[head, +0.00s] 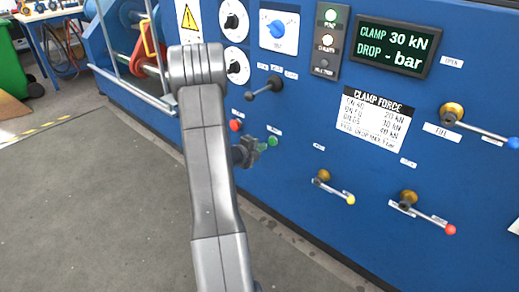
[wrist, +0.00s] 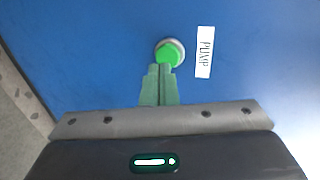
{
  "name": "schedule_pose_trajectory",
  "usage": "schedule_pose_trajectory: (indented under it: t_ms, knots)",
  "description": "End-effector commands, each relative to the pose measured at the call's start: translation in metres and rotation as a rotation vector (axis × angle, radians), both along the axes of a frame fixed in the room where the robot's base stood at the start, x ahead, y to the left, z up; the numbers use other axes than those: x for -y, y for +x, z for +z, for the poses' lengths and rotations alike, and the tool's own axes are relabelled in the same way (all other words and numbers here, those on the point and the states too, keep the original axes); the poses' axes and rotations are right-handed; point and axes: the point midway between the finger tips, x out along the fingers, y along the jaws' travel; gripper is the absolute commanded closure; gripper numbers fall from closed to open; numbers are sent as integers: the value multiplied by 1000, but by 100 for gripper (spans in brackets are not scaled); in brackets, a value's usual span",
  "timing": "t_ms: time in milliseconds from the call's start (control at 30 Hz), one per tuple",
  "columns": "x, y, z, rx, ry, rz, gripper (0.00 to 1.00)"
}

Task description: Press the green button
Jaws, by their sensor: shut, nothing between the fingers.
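The green button (wrist: 169,52) sits in a pale ring on the blue panel, beside a label reading PUMP, in the wrist view. In the head view the green button (head: 273,141) shows small, just right of my gripper (head: 262,146). My gripper also shows in the wrist view (wrist: 160,69); its green fingers are shut together, with nothing between them. The fingertips point at the button and overlap its lower edge in the wrist view. I cannot tell whether they touch it. My arm hides part of the panel in the head view.
A red button (head: 236,125) is up and left of my gripper. A black-knobbed lever (head: 265,88) sticks out above. Levers with a yellow knob (head: 350,200), red knob (head: 450,230) and blue knob (head: 513,143) stand to the right. Grey floor lies clear in front.

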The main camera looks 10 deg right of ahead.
Motion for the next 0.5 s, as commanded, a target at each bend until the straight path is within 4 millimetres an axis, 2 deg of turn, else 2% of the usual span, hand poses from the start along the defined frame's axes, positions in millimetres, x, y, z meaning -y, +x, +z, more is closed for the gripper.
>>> schedule_pose_trajectory:
  t_ms: [33,500]
  knots:
    - [-9,-5,6,0,1,4,100]
    - [-67,-50,27,-2,2,4,100]
